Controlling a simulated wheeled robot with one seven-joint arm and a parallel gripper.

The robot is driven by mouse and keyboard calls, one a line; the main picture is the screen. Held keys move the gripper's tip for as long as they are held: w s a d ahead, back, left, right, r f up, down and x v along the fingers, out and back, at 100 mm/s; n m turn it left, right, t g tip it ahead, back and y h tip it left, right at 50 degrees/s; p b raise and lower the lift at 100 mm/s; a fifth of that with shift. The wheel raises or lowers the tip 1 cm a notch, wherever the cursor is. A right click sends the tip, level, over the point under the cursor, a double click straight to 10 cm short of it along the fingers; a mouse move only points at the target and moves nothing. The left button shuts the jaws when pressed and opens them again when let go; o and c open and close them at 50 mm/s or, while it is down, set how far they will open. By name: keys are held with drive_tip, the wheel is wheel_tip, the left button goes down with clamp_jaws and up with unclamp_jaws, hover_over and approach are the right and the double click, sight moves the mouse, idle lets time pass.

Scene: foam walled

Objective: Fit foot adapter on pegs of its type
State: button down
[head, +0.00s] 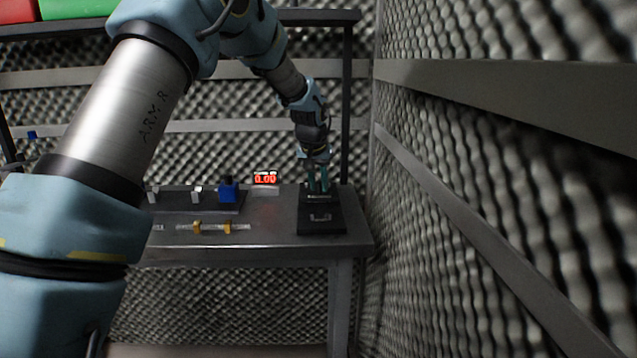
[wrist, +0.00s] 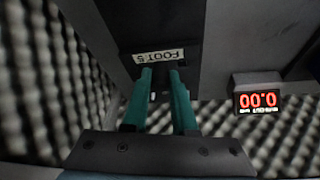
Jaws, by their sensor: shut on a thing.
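My gripper (head: 318,188) is at the right end of the bench, over a black base (head: 321,227). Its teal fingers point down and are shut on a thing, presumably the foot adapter. That piece is dark and hard to tell from the base below. In the wrist view my gripper (wrist: 161,74) reaches to a dark surface with a white label (wrist: 158,57) reading upside down "FOOT" and a character like S or 5. Whether the held piece sits on pegs or is clear of them I cannot tell.
Left on the bench (head: 270,230) is a dark board (head: 175,207) with light upright pieces and a blue block (head: 228,190). A red display (head: 265,178) reads 0.00. A rail with yellow parts (head: 212,228) lies in front. The foam wall (head: 500,150) is close on the right.

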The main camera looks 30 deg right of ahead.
drive_tip(key=shift+f+b, duration=0.4)
drive_tip(key=shift+f, duration=0.3)
drive_tip(key=c, duration=0.6)
unclamp_jaws()
drive_tip(key=b+v, duration=0.1)
drive_tip(key=v, duration=1)
drive_tip(key=shift+b, duration=0.3)
drive_tip(key=shift+f, duration=0.1)
drive_tip(key=s+a+f+n+y+p, duration=0.1)
drive_tip(key=a+f+n+y+p, duration=0.2)
drive_tip(key=a, duration=1.9)
drive_tip(key=s+a+f+n, duration=0.1)
drive_tip(key=s+a+f, duration=0.1)
drive_tip(key=s+a, duration=0.3)
drive_tip(key=s+a+f+n+g, duration=0.1)
drive_tip(key=s+a, duration=0.4)
drive_tip(key=a, duration=0.3)
drive_tip(key=s+a+f+n, duration=0.2)
drive_tip(key=s+a, duration=0.2)
drive_tip(key=a, duration=0.2)
drive_tip(key=shift+s+a+f+g, duration=0.2)
drive_tip(key=shift+s+f+g, duration=0.2)
